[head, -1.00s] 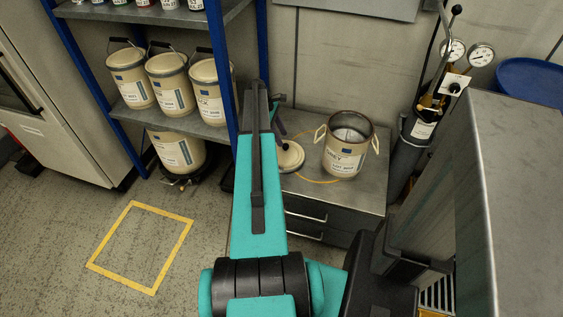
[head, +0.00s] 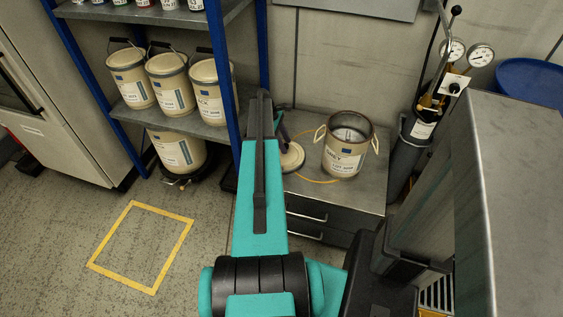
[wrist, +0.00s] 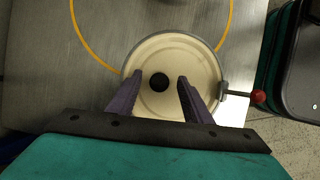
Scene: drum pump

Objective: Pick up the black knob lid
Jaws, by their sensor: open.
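The lid (wrist: 176,58) is a round cream disc with a black knob (wrist: 159,82) at its centre. It lies on the grey metal cabinet top; in the head view the lid (head: 292,158) shows partly behind my arm. In the head view my gripper is mostly hidden behind my arm.
An open cream pot (head: 346,148) with handles stands right of the lid on the cabinet top (head: 313,193). A red-tipped lever (wrist: 258,97) sits beside the lid. Shelves with cream drums (head: 171,82) stand left.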

